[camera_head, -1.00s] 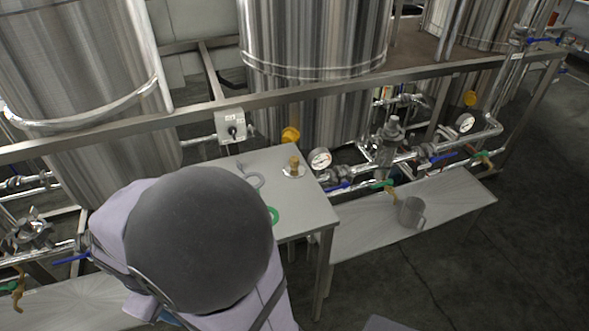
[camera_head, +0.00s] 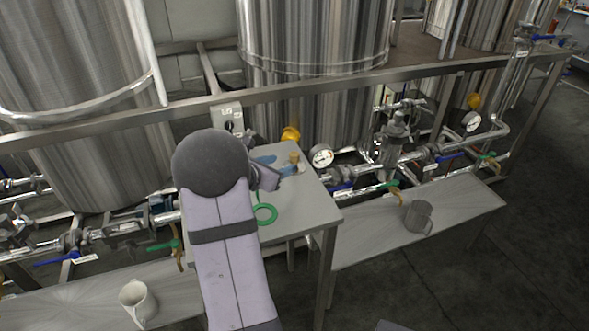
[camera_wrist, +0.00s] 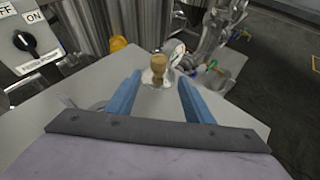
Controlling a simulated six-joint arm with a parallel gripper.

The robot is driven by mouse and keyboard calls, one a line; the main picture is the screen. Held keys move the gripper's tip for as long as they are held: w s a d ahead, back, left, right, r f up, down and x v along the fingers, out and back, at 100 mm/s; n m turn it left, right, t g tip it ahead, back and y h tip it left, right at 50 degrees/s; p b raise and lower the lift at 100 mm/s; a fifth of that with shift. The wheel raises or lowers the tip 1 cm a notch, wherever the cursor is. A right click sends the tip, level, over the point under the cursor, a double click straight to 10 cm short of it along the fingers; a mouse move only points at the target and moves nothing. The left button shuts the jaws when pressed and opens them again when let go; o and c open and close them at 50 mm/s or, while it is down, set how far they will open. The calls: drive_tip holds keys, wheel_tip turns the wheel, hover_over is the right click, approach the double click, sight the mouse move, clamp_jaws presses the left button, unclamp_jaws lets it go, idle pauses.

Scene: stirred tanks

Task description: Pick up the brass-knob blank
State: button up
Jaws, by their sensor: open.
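The brass-knob blank (camera_head: 294,158) is a small steel disc with a brass knob, lying near the back right of the small grey table (camera_head: 300,213). In the wrist view the blank (camera_wrist: 157,66) stands ahead of my gripper, knob up. My gripper (camera_wrist: 153,95) is open, its two blue fingers pointing toward the blank with a gap between them. The knob shows in line with the gap, beyond the fingertips. In the head view my gripper (camera_head: 277,167) is close to the blank on its left, partly hidden by my arm.
A green ring (camera_head: 265,214) lies on the small table. A grey mug (camera_head: 418,215) stands on the right bench, a white mug (camera_head: 138,301) on the left one. Tanks, a pressure gauge (camera_head: 322,156), pipes and a switch box (camera_wrist: 32,42) stand behind.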

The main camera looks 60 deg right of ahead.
sight(292, 157)
drive_tip(key=shift+s+d+f+n+h, duration=0.15)
drive_tip(key=shift+d+n, duration=0.15)
drive_tip(key=shift+d, duration=0.3)
drive_tip(key=shift+s+d+r+n+h, duration=0.15)
drive_tip(key=shift+d+n, duration=0.15)
drive_tip(key=shift+d, duration=0.3)
drive_tip(key=shift+w+p+x, duration=0.15)
drive_tip(key=shift+p+x, duration=0.4)
drive_tip(key=shift+x, duration=1.3)
drive_tip(key=shift+w+p+x, duration=0.15)
drive_tip(key=shift+p+x, duration=0.35)
drive_tip(key=shift+x, duration=1.3)
drive_tip(key=shift+a+f, duration=0.1)
clamp_jaws()
